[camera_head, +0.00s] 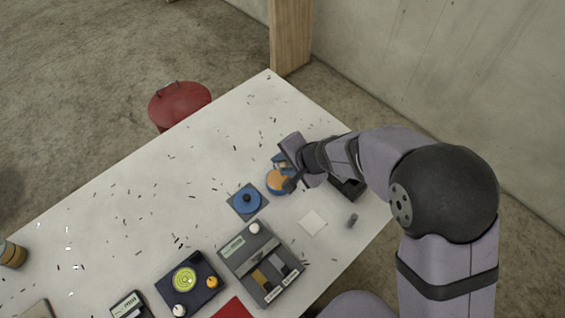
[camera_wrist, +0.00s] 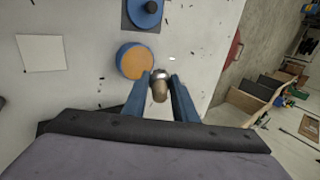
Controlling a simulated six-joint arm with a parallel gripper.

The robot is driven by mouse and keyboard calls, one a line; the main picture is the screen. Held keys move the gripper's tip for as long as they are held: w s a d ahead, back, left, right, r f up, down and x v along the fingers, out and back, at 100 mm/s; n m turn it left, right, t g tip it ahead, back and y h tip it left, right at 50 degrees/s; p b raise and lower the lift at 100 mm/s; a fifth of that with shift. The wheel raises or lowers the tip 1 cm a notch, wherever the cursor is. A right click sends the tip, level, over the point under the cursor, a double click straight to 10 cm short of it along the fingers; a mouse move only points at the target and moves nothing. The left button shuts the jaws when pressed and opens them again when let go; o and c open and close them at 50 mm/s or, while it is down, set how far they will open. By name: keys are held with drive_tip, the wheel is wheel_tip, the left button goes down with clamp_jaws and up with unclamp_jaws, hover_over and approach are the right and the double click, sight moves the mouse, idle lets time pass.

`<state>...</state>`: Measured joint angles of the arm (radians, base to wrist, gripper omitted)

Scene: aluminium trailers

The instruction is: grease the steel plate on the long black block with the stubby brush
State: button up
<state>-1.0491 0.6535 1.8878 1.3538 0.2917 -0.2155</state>
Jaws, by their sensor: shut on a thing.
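My gripper (camera_head: 284,166) is over the table, and its two blue fingers show in the wrist view (camera_wrist: 160,82). They are shut on the stubby brush (camera_wrist: 160,90), which has a brown body and a shiny metal band. A round tin with a blue side and orange top (camera_head: 277,182) is just beyond the brush; it also shows in the wrist view (camera_wrist: 134,61). I cannot tell whether the brush touches it. A dark block (camera_head: 349,188) lies partly hidden behind my arm, perhaps the long black block. No steel plate is clearly visible on it.
A blue disc on a dark square base (camera_head: 247,201), a grey device (camera_head: 262,264), a white square (camera_head: 312,222) and a small grey cylinder (camera_head: 352,220) stand nearby. A dark box with a yellow-green disc (camera_head: 187,280) is nearer. The table's far-left half is mostly clear, with scattered dark slivers.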

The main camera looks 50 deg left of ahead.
drive_tip(key=shift+f+b, duration=2.05)
drive_tip(key=shift+f, duration=0.65)
drive_tip(key=shift+f+b, duration=0.65)
drive_tip(key=shift+b, duration=0.1)
drive_tip(key=shift+r+p, duration=2.85)
drive_tip(key=shift+r, duration=0.7)
drive_tip(key=shift+w, duration=0.1)
